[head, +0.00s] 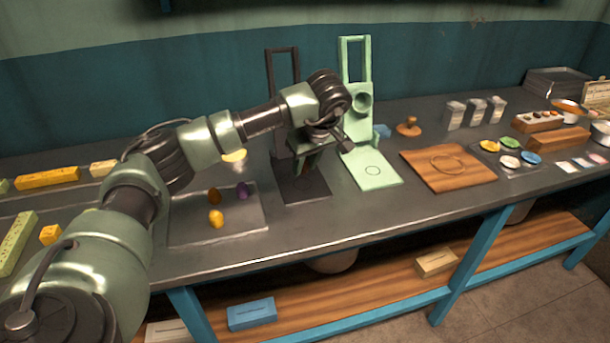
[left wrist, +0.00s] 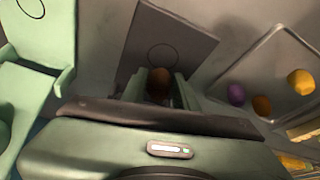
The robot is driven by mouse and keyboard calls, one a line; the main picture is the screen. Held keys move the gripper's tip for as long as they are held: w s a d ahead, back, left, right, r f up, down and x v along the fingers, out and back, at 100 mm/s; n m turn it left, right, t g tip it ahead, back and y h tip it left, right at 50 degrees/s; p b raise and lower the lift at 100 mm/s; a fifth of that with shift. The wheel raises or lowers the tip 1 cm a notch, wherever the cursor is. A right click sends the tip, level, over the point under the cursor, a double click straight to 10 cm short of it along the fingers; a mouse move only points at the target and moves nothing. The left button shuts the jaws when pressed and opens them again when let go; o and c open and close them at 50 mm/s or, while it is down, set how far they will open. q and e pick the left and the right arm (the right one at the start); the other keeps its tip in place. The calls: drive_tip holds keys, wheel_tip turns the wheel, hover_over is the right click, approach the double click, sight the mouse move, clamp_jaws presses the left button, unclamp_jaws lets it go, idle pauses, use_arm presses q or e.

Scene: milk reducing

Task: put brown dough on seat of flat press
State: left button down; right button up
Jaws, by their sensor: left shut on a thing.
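My left gripper (head: 306,168) is shut on a brown dough lump (left wrist: 160,82), which shows between its fingers in the left wrist view. In the head view the arm hides this lump. The gripper is over a dark flat press, whose grey seat (head: 305,190) carries a ring mark that shows in the left wrist view (left wrist: 172,56). The lump looks raised above the press; its exact height is unclear. A pale green press (head: 374,178) with a ringed seat stands just to the right. My right gripper is not in view.
A tray (head: 185,226) at left holds another brown lump (head: 214,196), a purple lump (head: 242,190) and a yellow lump (head: 216,219). A wooden board (head: 450,180) lies right of the green press. Colored discs and boxes stand further right.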

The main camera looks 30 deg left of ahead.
sight(306, 172)
use_arm(q)
wheel_tip(306, 172, down, 4)
drive_tip(key=shift+r, duration=0.15)
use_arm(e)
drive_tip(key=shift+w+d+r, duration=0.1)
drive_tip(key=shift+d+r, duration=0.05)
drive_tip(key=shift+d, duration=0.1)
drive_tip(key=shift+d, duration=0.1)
use_arm(q)
drive_tip(key=c, duration=1.1)
unclamp_jaws()
drive_tip(key=shift+f, duration=0.2)
drive_tip(key=shift+r, duration=0.1)
drive_tip(key=shift+r, duration=0.25)
drive_tip(key=b+v, duration=0.1)
drive_tip(key=v, duration=1)
drive_tip(key=shift+s+d+r, duration=0.1)
drive_tip(key=shift+d+r, duration=0.1)
drive_tip(key=shift+r, duration=0.15)
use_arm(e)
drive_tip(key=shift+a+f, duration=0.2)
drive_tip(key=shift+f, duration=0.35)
